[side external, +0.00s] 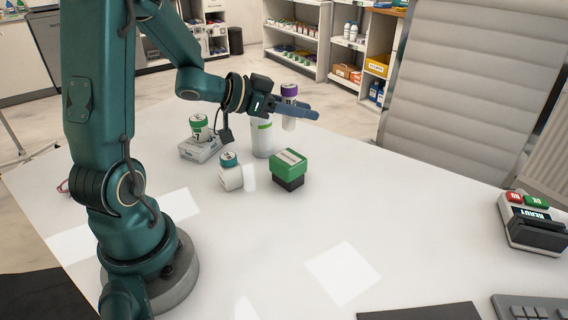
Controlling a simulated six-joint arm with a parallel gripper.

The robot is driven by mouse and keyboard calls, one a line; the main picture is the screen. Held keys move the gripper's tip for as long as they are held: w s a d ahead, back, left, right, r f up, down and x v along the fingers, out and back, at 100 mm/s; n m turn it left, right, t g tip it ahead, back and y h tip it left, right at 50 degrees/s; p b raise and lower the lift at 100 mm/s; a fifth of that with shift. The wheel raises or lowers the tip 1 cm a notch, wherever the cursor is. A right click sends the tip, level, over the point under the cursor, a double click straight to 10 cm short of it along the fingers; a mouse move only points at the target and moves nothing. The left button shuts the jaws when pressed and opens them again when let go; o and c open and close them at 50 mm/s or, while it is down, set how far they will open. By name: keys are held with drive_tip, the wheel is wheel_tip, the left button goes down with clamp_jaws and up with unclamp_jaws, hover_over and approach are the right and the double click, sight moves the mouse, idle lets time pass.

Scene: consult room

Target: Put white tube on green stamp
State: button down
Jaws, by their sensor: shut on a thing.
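My gripper (296,109) is shut on a white tube with a purple cap (289,124). It holds the tube roughly upright above the table; the cap shows above the fingers and part of the white body below them. The green stamp (289,163), a green block with a pale label on top and a dark base, stands on the table below the held tube in the picture. The tube and stamp are apart. The fingers hide the middle of the tube.
Left of the stamp are a white bottle with a teal cap (230,174) and a green-capped jar (199,128) on a small white box (200,150). A white container with a green band (262,140) stands behind. A card terminal (533,224) is far right. The table's front middle is clear.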

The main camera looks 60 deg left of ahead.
sight(299, 154)
drive_tip(key=shift+f, duration=3.3)
drive_tip(key=shift+f, duration=0.1)
drive_tip(key=c, duration=0.6)
unclamp_jaws()
drive_tip(key=shift+s+r, duration=0.2)
drive_tip(key=shift+s, duration=0.05)
drive_tip(key=shift+v, duration=3.5)
